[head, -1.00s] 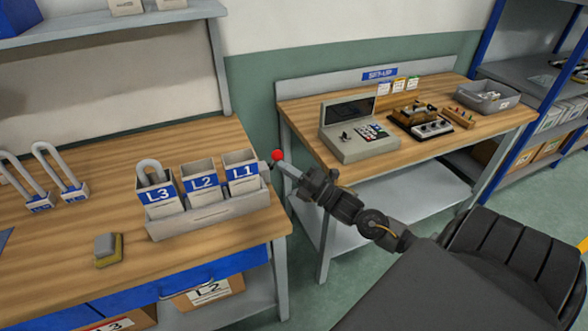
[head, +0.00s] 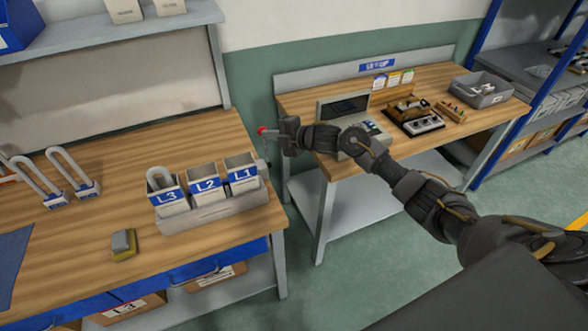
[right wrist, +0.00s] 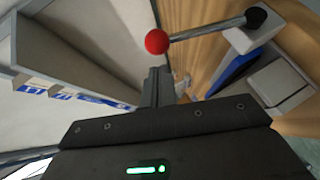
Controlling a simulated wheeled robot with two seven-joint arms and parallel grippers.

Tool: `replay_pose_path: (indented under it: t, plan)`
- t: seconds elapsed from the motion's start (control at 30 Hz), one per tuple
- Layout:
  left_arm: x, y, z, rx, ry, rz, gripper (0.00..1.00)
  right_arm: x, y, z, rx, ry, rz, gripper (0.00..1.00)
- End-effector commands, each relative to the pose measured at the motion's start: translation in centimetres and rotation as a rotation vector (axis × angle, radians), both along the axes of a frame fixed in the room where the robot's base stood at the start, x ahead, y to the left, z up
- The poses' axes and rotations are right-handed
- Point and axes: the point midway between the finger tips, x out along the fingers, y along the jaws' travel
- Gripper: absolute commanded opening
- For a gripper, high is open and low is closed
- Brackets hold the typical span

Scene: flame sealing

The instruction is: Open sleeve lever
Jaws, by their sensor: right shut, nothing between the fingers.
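The sleeve lever is a thin metal rod with a red ball (head: 262,130) on its end, at the right end of the grey sleeve tray (head: 215,212). In the right wrist view the red ball (right wrist: 157,41) and rod (right wrist: 208,28) reach right to a black pivot (right wrist: 257,17). My right gripper (head: 275,134) is shut and empty, with its tips close beside the ball; the wrist view shows the shut fingers (right wrist: 157,85) just below it. I cannot tell if they touch. My left gripper is out of view.
Sleeves L1 (head: 242,173), L2 (head: 206,185) and L3 (head: 167,195) stand in the tray; L3 holds a padlock. A yellow-grey block (head: 123,244) and large padlocks (head: 75,175) are on the bench. The set-up table (head: 310,145) lies behind my right arm.

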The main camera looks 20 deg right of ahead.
Motion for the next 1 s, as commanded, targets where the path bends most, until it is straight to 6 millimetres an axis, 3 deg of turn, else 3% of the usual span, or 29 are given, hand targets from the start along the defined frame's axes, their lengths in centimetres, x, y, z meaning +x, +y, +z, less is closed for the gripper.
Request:
replay_pose_path:
  t: [0.4,1.0]
  plan:
    - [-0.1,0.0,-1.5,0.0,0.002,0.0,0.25,1.9,-0.1,0.0,0.0,-0.006,0.0,0.0]
    - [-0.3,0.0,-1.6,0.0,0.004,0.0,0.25,2.1,-0.3,0.3,0.002,-0.01,-0.007,0.0]
